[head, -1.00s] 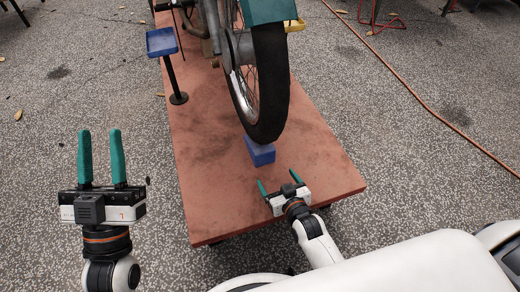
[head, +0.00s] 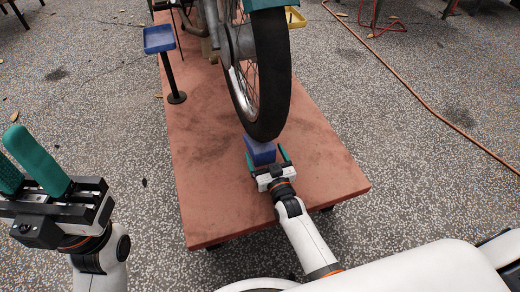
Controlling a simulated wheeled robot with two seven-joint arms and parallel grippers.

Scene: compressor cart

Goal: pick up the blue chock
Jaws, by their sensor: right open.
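The blue chock (head: 261,152) sits on the reddish platform (head: 205,190), under the front of the wheel's black tyre (head: 268,100). My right gripper (head: 267,158) is low over the platform, at the chock's near side. Its green fingers are open, one at each side of the chock. The gripper body hides the chock's lower near part, and I cannot tell whether the fingers touch it. My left gripper (head: 25,160) is open and empty over the ground at the left, away from the platform.
A small blue tray on a black post (head: 159,40) stands on the platform's left side. A yellow tray (head: 295,18) is partly hidden behind the wheel. An orange hose (head: 410,88) lies on the speckled ground at the right. The platform's front right is clear.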

